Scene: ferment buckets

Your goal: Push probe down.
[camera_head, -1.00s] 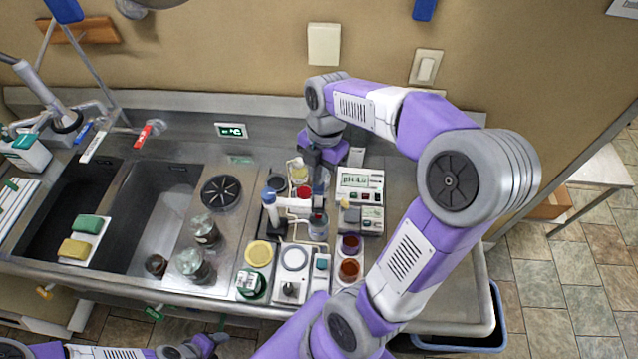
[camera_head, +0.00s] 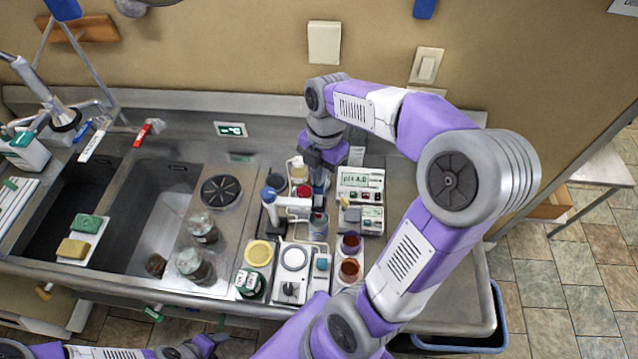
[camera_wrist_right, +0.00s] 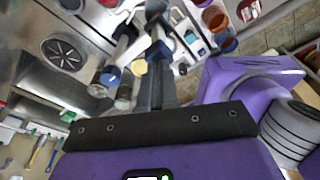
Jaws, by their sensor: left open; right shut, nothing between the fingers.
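The pH meter (camera_head: 360,192) stands on the steel counter with its display lit. Left of it is a stand with a blue-topped post (camera_head: 269,195) and a white arm (camera_head: 292,202) reaching right. A slim grey-blue upright piece, seemingly the probe (camera_head: 320,182), stands at the arm's right end above a small cup (camera_head: 319,222). My right gripper (camera_head: 317,160) is shut and empty, pointing down at the top of this piece; I cannot tell whether they touch. The right wrist view shows blue caps (camera_wrist_right: 112,72) near its dark fingers. My left gripper (camera_head: 214,343) is open at the bottom edge.
Amber cups (camera_head: 349,270) and a white scale (camera_head: 294,260) stand in front of the meter. A yellow-lidded jar (camera_head: 258,252) and dark glass jars (camera_head: 194,264) stand further left, beside the sink basin (camera_head: 160,215). The counter right of the meter lies partly behind my right arm.

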